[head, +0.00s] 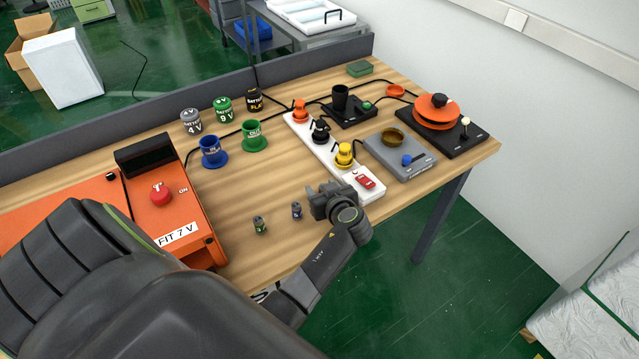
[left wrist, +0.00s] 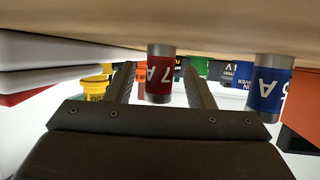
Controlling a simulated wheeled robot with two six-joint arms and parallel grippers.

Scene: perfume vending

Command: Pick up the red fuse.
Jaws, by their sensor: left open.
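The red fuse (left wrist: 160,72), a small cylinder with metal ends and a red band marked "7 A", shows in the left wrist view, which is upside down. It stands upright on the table between the two fingers of my left gripper (left wrist: 161,86). The fingers are open, one on each side, with gaps to the fuse. In the head view my left gripper (head: 328,198) is low over the table's front part and hides the red fuse. A blue fuse (left wrist: 268,84) stands beside it, also visible in the head view (head: 296,210). My right gripper is not in view.
A green fuse (head: 259,226) stands left of the blue one. A white power strip (head: 372,187) with coloured plugs lies close beyond the gripper. An orange box (head: 185,217) with a red button is at left. The table between is mostly bare.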

